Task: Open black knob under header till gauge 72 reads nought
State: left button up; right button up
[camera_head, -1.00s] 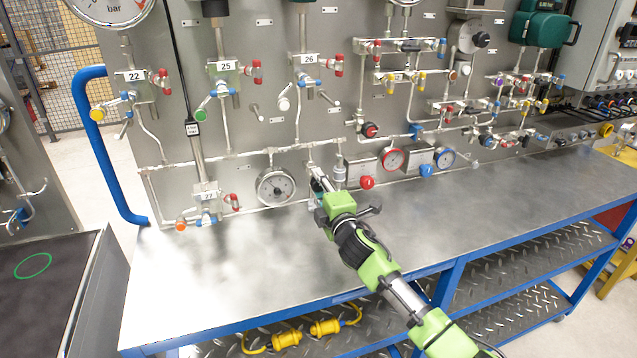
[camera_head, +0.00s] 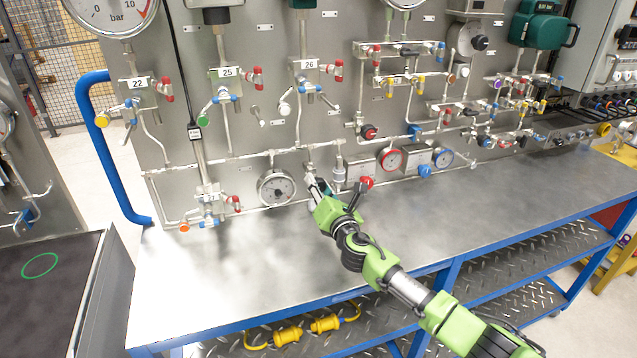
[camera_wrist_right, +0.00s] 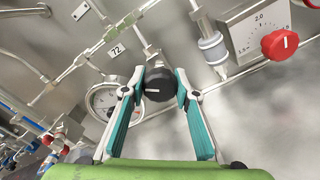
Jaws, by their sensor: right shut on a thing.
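A black knob (camera_wrist_right: 159,84) with a white mark sits between the teal-padded fingers of my right gripper (camera_wrist_right: 158,92), which is shut on it. In the head view, my right gripper (camera_head: 318,188) is at the panel's lower pipes, just right of a round white-faced gauge (camera_head: 277,187), and hides the knob. The gauge (camera_wrist_right: 102,101) also shows in the right wrist view, partly behind a finger; its reading is too small to tell. A small label (camera_wrist_right: 117,50) above it appears to read 72. My left gripper is out of view.
A red knob (camera_wrist_right: 280,44) on a scaled box is right of the black knob; it shows in the head view (camera_head: 367,182). Pipes and valves crowd the panel above. The steel bench top (camera_head: 220,270) is clear at the front left.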

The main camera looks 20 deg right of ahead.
jog(key=n+p, duration=0.1)
jog(key=n, duration=0.1)
jog(key=shift+n, duration=0.4)
jog(key=shift+n+p, duration=0.85)
jog(key=shift+n, duration=1.35)
jog(key=shift+f, duration=0.1)
jog(key=o, duration=1.1)
jog(key=s, duration=1.2)
jog(key=shift+d, duration=0.2)
